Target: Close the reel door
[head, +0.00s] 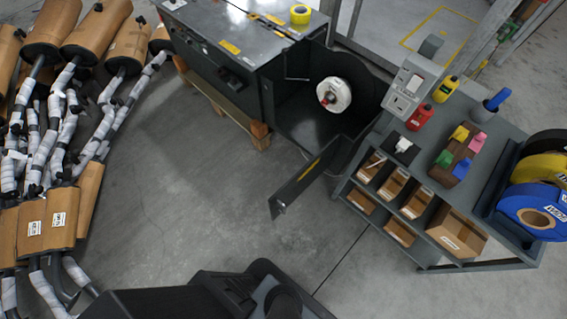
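The reel door (304,182) is a dark grey panel with a small yellow label. It stands open, swung out from the right side of the reel compartment (287,113) toward the front. Black parts of my own body show at the bottom edge, apart from the door. I cannot make out my gripper's fingers in this view.
A grey workbench (235,40) with yellow tape (300,14) adjoins the compartment. A shelf cart (480,130) with bins and coloured rolls stands right of the door. Wrapped mufflers (95,45) lie at left. The floor (190,210) before the door is clear.

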